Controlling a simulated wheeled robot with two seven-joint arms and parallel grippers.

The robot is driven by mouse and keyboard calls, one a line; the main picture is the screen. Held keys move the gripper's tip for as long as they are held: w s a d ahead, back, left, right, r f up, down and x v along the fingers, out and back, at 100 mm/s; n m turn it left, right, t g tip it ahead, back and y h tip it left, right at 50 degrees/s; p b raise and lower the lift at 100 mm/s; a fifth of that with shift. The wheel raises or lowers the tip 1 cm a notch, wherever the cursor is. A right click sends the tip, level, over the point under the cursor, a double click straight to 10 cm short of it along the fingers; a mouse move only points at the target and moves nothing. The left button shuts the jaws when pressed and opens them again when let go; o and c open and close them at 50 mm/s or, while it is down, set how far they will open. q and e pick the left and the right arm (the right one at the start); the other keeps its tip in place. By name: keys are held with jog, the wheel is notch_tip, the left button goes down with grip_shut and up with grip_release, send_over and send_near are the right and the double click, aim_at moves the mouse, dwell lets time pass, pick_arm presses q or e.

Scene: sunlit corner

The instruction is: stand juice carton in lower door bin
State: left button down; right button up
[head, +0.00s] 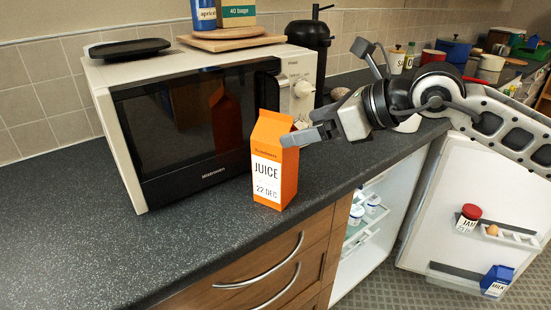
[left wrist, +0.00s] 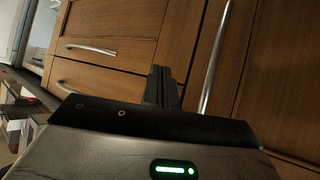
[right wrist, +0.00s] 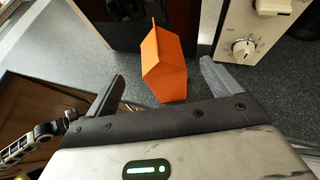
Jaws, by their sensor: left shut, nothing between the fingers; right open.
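The orange juice carton (head: 273,165) stands upright on the dark counter, close to the microwave's front right corner. It also shows in the right wrist view (right wrist: 165,68), ahead of and between the finger lines. My right gripper (head: 325,92) is open and empty, to the right of the carton; its near fingertip overlaps the carton's edge in the head view, and contact cannot be told. The lower door bin (head: 455,283) is on the open fridge door, with a blue milk carton (head: 496,281) at its right end. My left gripper (left wrist: 162,75) is shut and empty before wooden cabinet fronts.
The microwave (head: 185,115) stands behind the carton. A black coffee maker (head: 308,45) is beyond it. The upper door bin (head: 505,236) holds a red-lidded jam jar (head: 469,218) and eggs. The open fridge (head: 362,255) is under the counter. The counter's left front is clear.

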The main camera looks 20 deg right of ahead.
aim_at(276, 134)
jog(key=p+x, duration=0.2)
jog(key=x, duration=0.6)
jog(key=shift+w+f, duration=0.1)
jog(key=shift+f, duration=0.15)
jog(key=c, duration=1.8)
jog(key=shift+r, duration=0.15)
grip_shut()
jog(key=shift+r, duration=0.1)
